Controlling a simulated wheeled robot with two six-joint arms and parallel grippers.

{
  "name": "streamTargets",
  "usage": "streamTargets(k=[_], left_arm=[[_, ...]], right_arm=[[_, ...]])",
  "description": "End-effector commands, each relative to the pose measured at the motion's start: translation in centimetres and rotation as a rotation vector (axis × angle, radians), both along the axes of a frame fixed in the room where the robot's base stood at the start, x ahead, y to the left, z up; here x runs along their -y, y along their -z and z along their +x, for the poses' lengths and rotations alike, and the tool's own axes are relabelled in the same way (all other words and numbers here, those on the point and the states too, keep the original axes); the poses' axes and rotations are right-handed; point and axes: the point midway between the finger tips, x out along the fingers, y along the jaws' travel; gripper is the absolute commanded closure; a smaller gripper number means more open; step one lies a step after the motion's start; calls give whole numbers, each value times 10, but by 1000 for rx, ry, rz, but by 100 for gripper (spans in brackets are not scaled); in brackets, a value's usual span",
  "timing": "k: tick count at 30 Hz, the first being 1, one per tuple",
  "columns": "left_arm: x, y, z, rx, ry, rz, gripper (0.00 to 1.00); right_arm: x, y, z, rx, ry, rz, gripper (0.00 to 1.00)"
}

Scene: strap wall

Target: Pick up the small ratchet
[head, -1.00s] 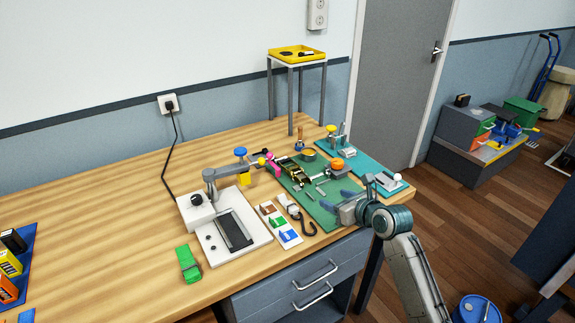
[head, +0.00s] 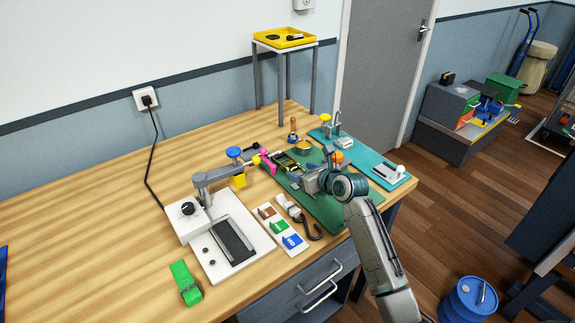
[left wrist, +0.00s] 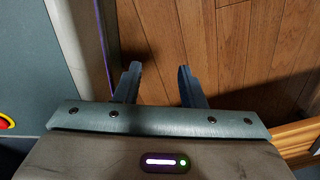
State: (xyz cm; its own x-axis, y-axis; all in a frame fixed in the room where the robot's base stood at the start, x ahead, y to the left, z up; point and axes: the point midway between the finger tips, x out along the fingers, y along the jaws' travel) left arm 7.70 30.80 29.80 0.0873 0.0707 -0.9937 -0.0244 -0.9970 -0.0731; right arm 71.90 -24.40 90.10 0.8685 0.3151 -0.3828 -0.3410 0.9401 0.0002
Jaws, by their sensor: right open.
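A small black-and-gold metal piece (head: 287,162), which looks like the small ratchet, lies on the far left part of the green mat (head: 322,207). It is too small to be certain. My right gripper (head: 307,182) is over the green mat, just in front and to the right of that piece. It is open; its fingertips are small and partly hidden by the wrist, and I cannot tell whether they touch anything. My left gripper (left wrist: 160,85) is open and empty in the left wrist view, above the wooden floor.
A white press-like device (head: 228,250) with a grey arm stands left of the mat. A card with coloured patches (head: 282,232), a black hook (head: 312,231) and a green strap roll (head: 186,283) lie nearby. A teal board (head: 385,178) is at the right.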

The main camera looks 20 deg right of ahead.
Motion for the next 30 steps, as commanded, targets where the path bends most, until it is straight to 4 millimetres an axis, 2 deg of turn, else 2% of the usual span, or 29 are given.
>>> streamTargets(k=[9,13,20,26,30], left_arm=[[0,-7,21,28,1,0,64],[-1,-7,24,32,1,1,64],[-3,-7,18,24,1,3,64],[-3,-6,12,14,2,4,64],[-3,-7,11,14,1,4,64]], right_arm=[[-10,14,37,-1,0,1,42],[-13,18,43,-1,0,1,42],[-13,19,44,0,1,0,42],[-13,19,44,0,1,0,81],[-13,18,44,1,1,-1,83]])
